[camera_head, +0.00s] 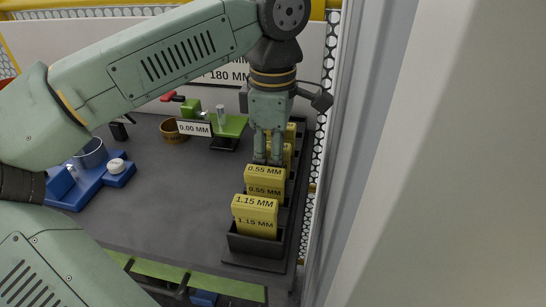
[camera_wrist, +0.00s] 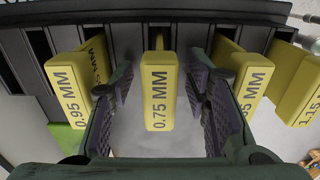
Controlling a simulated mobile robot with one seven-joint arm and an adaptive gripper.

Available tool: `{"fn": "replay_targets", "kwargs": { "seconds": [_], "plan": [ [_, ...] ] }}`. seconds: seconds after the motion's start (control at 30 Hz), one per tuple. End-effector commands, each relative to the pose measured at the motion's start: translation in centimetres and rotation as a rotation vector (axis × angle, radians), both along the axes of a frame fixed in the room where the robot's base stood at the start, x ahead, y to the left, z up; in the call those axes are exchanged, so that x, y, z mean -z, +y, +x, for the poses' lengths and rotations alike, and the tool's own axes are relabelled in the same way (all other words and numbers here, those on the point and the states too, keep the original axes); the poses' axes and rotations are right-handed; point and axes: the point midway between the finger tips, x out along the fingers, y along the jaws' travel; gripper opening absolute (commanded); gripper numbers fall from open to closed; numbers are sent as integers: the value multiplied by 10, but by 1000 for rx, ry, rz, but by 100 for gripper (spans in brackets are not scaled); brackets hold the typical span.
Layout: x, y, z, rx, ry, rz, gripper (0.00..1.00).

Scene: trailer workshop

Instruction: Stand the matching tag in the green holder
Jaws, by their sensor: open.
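Yellow tags stand in a row of black slots (camera_head: 262,247) along the right of the bench. The nearest tag (camera_head: 254,218) reads 1.15 MM; behind it is the 0.55 MM tag (camera_head: 264,180). In the wrist view the 0.75 MM tag (camera_wrist: 159,98) stands between the fingers of my gripper (camera_wrist: 162,84), which are open on either side with gaps. The 0.95 MM tag (camera_wrist: 72,97) is to its left. My gripper (camera_head: 267,160) points down over the row. A green piece (camera_head: 234,126) stands left of it; I cannot tell if this is the holder.
A small display (camera_head: 194,128) reads 0.00 MM. A wall sign (camera_head: 230,76) showing 180 MM is partly hidden by my arm. A brown cup (camera_head: 174,131) and a blue fixture (camera_head: 106,180) stand on the left. The bench middle is clear. A pale wall edge rises close on the right.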

Motion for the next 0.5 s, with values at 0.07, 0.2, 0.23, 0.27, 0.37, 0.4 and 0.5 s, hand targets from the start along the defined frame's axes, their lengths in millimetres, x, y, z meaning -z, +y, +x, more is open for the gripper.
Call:
{"fn": "replay_targets", "kwargs": {
  "seconds": [0.07,0.2,0.23,0.27,0.37,0.4,0.5],
  "plan": [
    [1,0,0,-1,-1,0,43],
    [1,0,0,-1,-1,0,43],
    [1,0,0,-1,-1,0,42],
    [1,0,0,-1,-1,0,40],
    [1,0,0,-1,-1,0,33],
    [1,0,0,-1,-1,0,31],
    [1,0,0,0,-1,0,24]
  ]
}}
